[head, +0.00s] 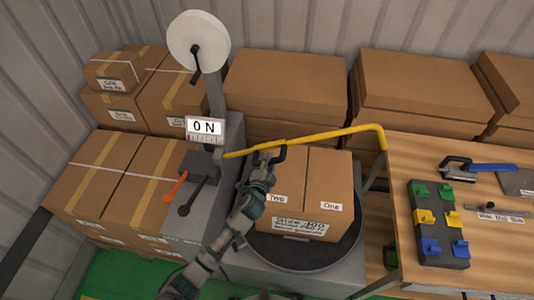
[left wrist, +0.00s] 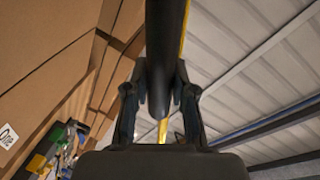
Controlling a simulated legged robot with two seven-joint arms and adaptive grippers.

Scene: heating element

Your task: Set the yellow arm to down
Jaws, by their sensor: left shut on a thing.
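The yellow arm (head: 325,134) runs from the grey machine column on the left, above the box on the turntable, to a downward bend at its right end. It stands roughly level, rising slightly to the right. My left gripper (head: 268,156) is at the arm's left half, shut on a dark handle beside the yellow bar. In the left wrist view, the dark handle (left wrist: 160,75) sits between the two fingers of my left gripper (left wrist: 160,110), with a yellow strip behind it. My right gripper is not in view.
A labelled cardboard box (head: 325,185) sits on the dark turntable (head: 258,250) under the arm. The grey machine carries a "0 N" display (head: 205,127), an orange lever (head: 175,187) and a white reel (head: 199,40). A wooden table (head: 500,255) is at right; stacked boxes line the back.

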